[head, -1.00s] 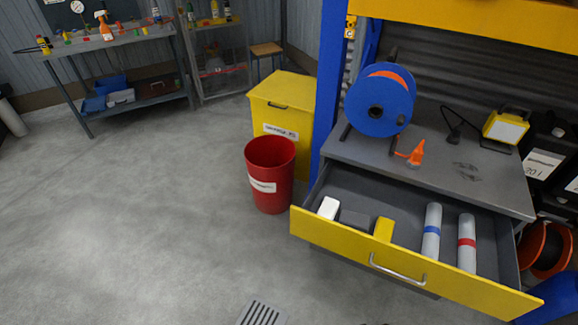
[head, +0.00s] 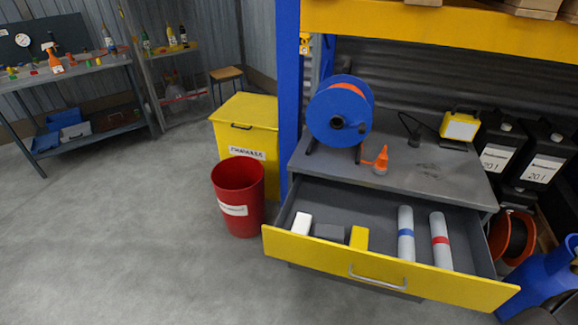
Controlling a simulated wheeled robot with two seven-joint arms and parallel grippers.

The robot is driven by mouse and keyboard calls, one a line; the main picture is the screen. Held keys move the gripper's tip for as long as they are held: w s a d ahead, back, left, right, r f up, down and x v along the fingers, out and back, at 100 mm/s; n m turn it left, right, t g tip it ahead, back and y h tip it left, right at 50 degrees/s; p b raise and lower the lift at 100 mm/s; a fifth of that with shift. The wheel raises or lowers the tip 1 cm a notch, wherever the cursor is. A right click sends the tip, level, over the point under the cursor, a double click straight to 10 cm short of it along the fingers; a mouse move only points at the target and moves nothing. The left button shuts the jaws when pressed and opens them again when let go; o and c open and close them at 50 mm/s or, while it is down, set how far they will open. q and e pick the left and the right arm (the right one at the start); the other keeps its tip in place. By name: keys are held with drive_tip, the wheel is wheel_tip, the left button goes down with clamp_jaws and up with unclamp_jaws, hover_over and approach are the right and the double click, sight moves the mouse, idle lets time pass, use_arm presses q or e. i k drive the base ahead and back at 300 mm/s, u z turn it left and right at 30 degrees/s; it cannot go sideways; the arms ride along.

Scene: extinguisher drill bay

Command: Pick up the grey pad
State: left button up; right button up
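The grey pad (head: 329,232) is a dark grey block lying in the open yellow-fronted drawer (head: 385,273), close behind its front panel. A white block (head: 301,223) is to its left and a yellow block (head: 359,238) to its right. The drawer also holds a grey cylinder with a blue band (head: 406,234) and one with a red band (head: 440,241). Neither of my grippers is in view.
A red bin (head: 238,198) and a yellow lidded bin (head: 247,140) stand left of the drawer. The floor at left is clear.

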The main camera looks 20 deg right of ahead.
sight(331, 233)
drive_tip(key=u, duration=0.55)
drive_tip(key=i, duration=0.2)
drive_tip(key=z, duration=1.3)
